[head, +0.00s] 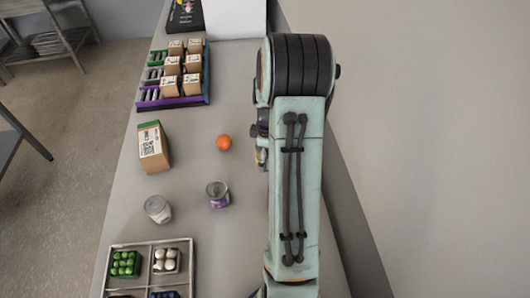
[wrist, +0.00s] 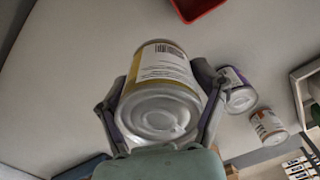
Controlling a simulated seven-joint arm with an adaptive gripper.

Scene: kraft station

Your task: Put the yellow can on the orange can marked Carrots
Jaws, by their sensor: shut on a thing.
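The yellow can (wrist: 165,68) is between the two fingers of my gripper (wrist: 160,100) in the wrist view, its metal end facing the camera. The gripper is shut on its sides. In the head view my arm hides most of the gripper and the can. A can with an orange-and-white label (wrist: 268,127) stands apart at the right of the wrist view; its lettering is too small to read. It appears to be the pale can (head: 158,209) in the head view, where its orange side does not show.
A purple-labelled can (head: 218,194) stands right of the pale can, also in the wrist view (wrist: 238,92). An orange ball (head: 223,142), a carton (head: 153,147), a divided tray (head: 143,246) and a rack of boxes (head: 174,99) surround clear table. A red container (wrist: 196,8) shows in the wrist view.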

